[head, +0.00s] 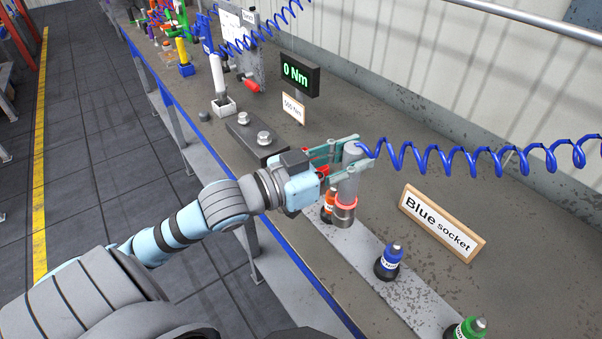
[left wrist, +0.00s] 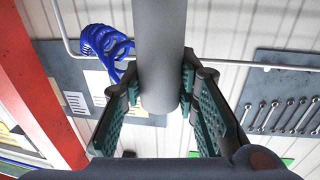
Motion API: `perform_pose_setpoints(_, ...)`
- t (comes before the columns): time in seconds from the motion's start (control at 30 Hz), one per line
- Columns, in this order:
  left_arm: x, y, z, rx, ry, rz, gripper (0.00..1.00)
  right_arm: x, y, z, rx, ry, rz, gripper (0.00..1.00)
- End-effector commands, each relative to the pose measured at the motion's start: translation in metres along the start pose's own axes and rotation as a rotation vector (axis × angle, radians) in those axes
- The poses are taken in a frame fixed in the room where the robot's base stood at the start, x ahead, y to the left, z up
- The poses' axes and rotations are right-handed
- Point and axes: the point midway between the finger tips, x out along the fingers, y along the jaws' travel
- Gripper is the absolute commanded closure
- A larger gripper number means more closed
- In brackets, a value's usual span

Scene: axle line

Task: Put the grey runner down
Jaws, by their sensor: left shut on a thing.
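The grey runner (head: 349,186) is a grey cylinder, held roughly upright with its coiled blue hose at the top. A reddish ring and a metal end show at its bottom. My left gripper (head: 347,167) is shut on its upper body, above the bench. In the left wrist view the runner (left wrist: 160,60) runs between the two green-padded fingers (left wrist: 160,100). Its lower end is beside the orange socket (head: 329,204), which it partly hides; I cannot tell whether they touch. My right gripper is not in view.
A blue socket (head: 388,264) and a green socket (head: 467,330) stand on the light strip (head: 365,238). A dark block with bolts (head: 254,138), a white holder (head: 222,107) and a 0 Nm display (head: 299,75) stand farther back.

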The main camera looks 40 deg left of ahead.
Motion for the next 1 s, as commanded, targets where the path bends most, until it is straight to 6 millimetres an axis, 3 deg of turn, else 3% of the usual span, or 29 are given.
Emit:
perform_pose_setpoints(0.03, 0.007, -0.016, -0.013, 0.004, 0.006, -0.042, 1.00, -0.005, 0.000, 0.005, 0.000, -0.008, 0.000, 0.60)
perform_pose_setpoints(0.17, 0.022, -0.065, -0.030, -0.003, 0.002, -0.184, 1.00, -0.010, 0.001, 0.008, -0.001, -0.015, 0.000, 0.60)
perform_pose_setpoints(0.33, 0.036, -0.141, -0.056, -0.007, 0.001, -0.419, 1.00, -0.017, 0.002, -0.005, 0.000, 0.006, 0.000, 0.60)
perform_pose_setpoints(0.5, 0.037, -0.211, -0.082, -0.008, -0.001, -0.659, 1.00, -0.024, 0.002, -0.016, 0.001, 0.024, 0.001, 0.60)
perform_pose_setpoints(0.67, 0.032, -0.245, -0.093, -0.005, -0.005, -0.787, 1.00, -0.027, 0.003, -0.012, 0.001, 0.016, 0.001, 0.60)
perform_pose_setpoints(0.77, 0.030, -0.252, -0.082, -0.003, -0.009, -0.814, 1.00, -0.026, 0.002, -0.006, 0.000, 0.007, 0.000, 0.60)
perform_pose_setpoints(1.0, 0.030, -0.250, 0.000, -0.004, -0.014, -0.813, 1.00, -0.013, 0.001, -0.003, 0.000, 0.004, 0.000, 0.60)
